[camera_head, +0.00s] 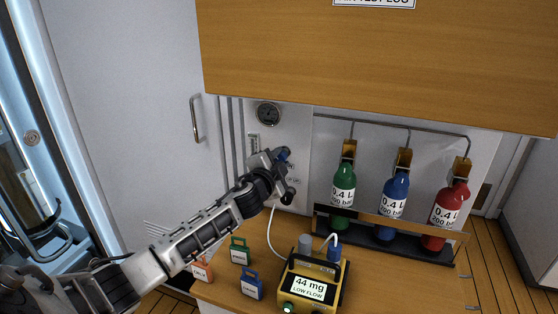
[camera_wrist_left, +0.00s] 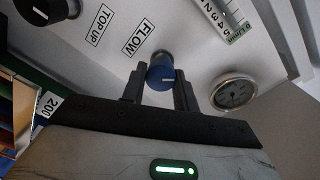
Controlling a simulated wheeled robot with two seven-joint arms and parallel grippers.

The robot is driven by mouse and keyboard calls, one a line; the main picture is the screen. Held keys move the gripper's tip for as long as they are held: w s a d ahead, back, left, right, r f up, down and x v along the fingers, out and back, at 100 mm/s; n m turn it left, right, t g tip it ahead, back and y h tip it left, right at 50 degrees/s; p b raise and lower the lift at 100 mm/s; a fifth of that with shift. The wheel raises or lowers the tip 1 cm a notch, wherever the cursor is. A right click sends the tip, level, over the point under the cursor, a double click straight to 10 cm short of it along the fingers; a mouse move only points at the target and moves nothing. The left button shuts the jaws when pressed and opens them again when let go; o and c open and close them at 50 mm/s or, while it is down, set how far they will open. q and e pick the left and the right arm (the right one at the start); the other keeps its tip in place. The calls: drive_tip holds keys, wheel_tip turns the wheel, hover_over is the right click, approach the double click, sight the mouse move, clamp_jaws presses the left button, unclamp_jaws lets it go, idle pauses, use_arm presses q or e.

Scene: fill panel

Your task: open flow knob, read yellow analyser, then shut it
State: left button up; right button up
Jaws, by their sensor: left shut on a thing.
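The blue flow knob (camera_wrist_left: 160,74) sits on the white panel beside the FLOW label (camera_wrist_left: 139,38). My left gripper (camera_wrist_left: 160,88) is shut on the knob, one finger on each side; in the head view the left gripper (camera_head: 282,163) reaches the panel and mostly covers the knob. The yellow analyser (camera_head: 312,274) stands on the wooden bench below, with its screen reading "44 mg LOW FLOW" and a green lit button at its front. A white tube runs from the panel side down to it. My right gripper is in neither view.
Green (camera_head: 343,193), blue (camera_head: 394,200) and red (camera_head: 447,209) bottles hang in a rack at right. Orange, green and blue tags stand on the bench left of the analyser. A round gauge (camera_head: 268,114) is above the knob; a wooden cabinet (camera_head: 380,60) overhangs the panel.

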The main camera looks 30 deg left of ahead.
use_arm(q)
drive_tip(key=m, duration=0.4)
drive_tip(key=shift+f+y, duration=0.1)
drive_tip(key=shift+y, duration=0.2)
drive_tip(key=shift+m, duration=2.1)
drive_tip(key=shift+f, duration=0.1)
drive_tip(key=o, duration=1)
drive_tip(key=shift+s, duration=0.1)
